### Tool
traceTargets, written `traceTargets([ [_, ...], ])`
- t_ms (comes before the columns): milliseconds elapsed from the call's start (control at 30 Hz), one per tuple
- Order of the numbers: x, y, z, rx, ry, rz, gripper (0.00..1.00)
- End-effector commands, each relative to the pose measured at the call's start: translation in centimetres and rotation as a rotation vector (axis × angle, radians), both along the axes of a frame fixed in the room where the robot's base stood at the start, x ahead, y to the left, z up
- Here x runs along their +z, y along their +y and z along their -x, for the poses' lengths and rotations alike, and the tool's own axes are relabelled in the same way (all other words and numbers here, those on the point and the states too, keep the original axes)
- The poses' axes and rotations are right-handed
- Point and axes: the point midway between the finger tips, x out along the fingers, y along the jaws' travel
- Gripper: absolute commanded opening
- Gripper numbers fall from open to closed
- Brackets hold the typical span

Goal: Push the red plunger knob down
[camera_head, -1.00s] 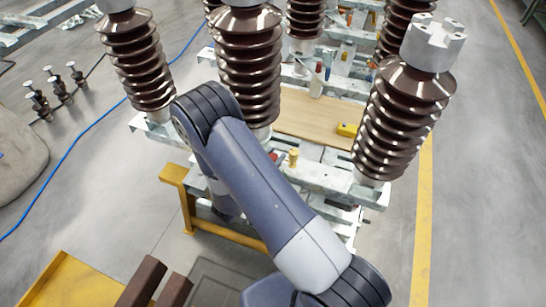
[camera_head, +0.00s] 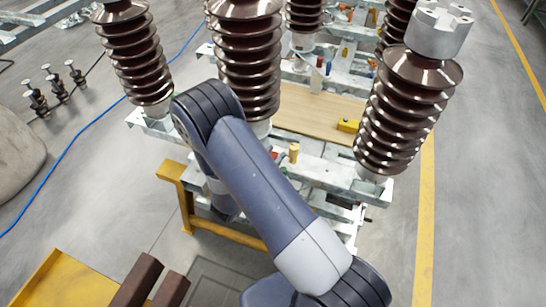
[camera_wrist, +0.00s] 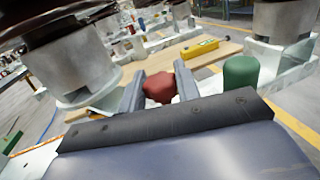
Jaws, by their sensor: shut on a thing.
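The red plunger knob (camera_wrist: 160,88) shows in the wrist view, between the two grey fingers of my gripper (camera_wrist: 159,82). The fingers are closed on its sides. The knob's lower part and its stem are hidden behind the dark front edge of my gripper. In the head view my own arm covers the gripper and most of the knob's surroundings.
Tall brown ribbed insulators (camera_head: 410,105) stand around the metal frame (camera_head: 335,178). A green cylinder (camera_wrist: 240,73) stands close right of my gripper. A wooden board (camera_head: 310,112) bears a yellow tool (camera_head: 348,125). A blue cable (camera_head: 75,140) lies left.

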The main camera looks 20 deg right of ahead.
Motion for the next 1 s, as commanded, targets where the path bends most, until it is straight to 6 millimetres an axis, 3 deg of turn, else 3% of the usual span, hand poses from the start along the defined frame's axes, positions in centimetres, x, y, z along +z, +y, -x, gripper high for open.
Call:
traceTargets([
  [167, -0.6, 0.0, 0.2, 0.0, 0.015, -0.007, 0.0],
  [200, -0.6, -0.1, 0.2, 0.0, 0.016, -0.007, 0.33],
  [433, -0.4, 0.0, 0.1, 0.0, 0.012, -0.006, 0.52],
  [767, -0.4, 0.3, 0.4, 0.001, 0.01, -0.005, 0.52],
  [1000, -0.6, 3.0, 2.4, 0.007, 0.009, -0.004, 0.52],
])
